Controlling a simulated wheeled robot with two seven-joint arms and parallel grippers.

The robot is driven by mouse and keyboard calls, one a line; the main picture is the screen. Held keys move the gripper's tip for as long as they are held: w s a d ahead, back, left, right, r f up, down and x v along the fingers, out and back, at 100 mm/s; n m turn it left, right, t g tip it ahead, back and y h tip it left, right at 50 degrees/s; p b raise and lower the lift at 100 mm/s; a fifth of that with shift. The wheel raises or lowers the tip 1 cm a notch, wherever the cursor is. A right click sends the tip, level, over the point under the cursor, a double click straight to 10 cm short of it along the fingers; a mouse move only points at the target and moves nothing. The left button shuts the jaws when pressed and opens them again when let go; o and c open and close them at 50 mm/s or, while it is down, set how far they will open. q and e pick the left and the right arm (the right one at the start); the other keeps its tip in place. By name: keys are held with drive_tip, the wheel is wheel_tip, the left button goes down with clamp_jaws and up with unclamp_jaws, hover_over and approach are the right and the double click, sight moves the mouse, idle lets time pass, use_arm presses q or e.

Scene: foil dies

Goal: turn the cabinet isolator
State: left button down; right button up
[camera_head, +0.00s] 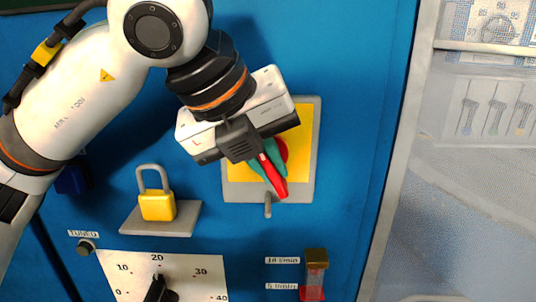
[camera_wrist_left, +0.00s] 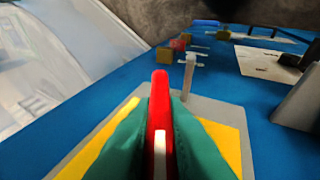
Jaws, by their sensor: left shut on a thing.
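The cabinet isolator (camera_head: 306,149) is a yellow plate on a grey backing on the blue cabinet front. Its red handle (camera_head: 272,177) sits tilted, its lower end pointing down and slightly right. My left gripper (camera_head: 270,166) has green fingertips closed on both sides of the handle. In the left wrist view the red handle (camera_wrist_left: 160,110), with a white mark on it, stands between the green fingers. The gripper body hides the upper left of the isolator. A small grey hasp (camera_head: 268,206) sticks out at the plate's lower edge. My right gripper is not in view.
A yellow padlock (camera_head: 157,205) stands on a grey shelf (camera_head: 160,220) at the left. Below are a white dial plate (camera_head: 205,268) with a black knob (camera_head: 158,290) and a flow gauge (camera_head: 315,272). A clear-windowed panel (camera_head: 480,170) is at right.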

use_arm(q)
drive_tip(key=m+y, duration=0.1)
drive_tip(key=y, duration=0.3)
drive_tip(key=shift+y, duration=0.4)
idle(0.4)
drive_tip(key=c, duration=1.5)
unclamp_jaws()
drive_tip(key=shift+o, duration=0.2)
drive_tip(key=v, duration=1.2)
drive_tip(key=shift+w, duration=0.1)
